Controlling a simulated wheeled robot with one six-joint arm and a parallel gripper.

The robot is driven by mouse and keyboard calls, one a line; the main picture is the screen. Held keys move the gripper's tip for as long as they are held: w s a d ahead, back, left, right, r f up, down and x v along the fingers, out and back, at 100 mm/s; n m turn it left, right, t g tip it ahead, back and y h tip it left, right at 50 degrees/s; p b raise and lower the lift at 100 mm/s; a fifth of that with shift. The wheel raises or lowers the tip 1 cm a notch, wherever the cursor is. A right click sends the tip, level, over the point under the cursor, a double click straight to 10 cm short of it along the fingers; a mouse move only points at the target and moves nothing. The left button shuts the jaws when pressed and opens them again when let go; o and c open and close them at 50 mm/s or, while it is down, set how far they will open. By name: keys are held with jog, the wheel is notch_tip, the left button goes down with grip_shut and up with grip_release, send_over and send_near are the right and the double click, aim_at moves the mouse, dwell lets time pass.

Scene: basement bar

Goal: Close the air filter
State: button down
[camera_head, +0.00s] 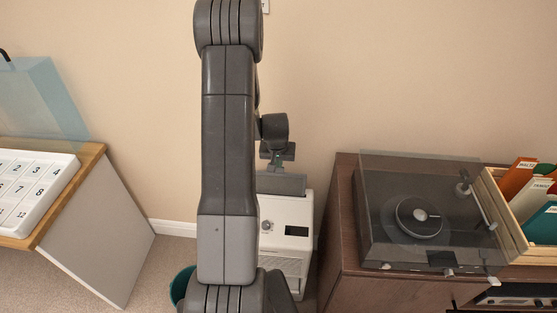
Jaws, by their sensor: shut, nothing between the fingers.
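The air filter, a white box-shaped unit (286,246), stands on the floor against the wall, between the wooden table and the brown cabinet. Its top has a round knob and a small dark display, and slots show on its front. A grey upright panel (285,184) stands at the rear of its top; it looks like a raised lid. My gripper (281,168) is shut and empty, pointing down at the upper edge of this panel. I cannot tell whether they touch. My arm hides the unit's left side.
A brown cabinet (345,235) stands close on the right, carrying a record player (415,216) with a smoky cover and a wooden crate (508,219) of records. A wooden table (92,158) with a numbered white tray (65,178) is at left. A teal bin (182,281) is partly behind my arm.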

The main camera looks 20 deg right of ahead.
aim_at(279, 189)
notch_tip(279, 189, down, 13)
jog(key=b, duration=1.2)
jog(key=shift+s, duration=0.1)
notch_tip(279, 189, up, 5)
jog(key=p, duration=0.2)
jog(key=shift+p, duration=0.35)
jog(key=v, duration=0.9)
jog(key=shift+r, duration=0.1)
jog(key=x, duration=0.4)
jog(key=b+x, duration=0.1)
jog(key=x, duration=0.3)
jog(key=b+x, duration=0.1)
jog(key=x, duration=0.3)
jog(key=shift+s+a+f, duration=0.2)
jog(key=shift+s+f, duration=0.15)
jog(key=shift+f, duration=0.1)
jog(key=shift+f+b, duration=0.3)
jog(key=shift+f, duration=0.35)
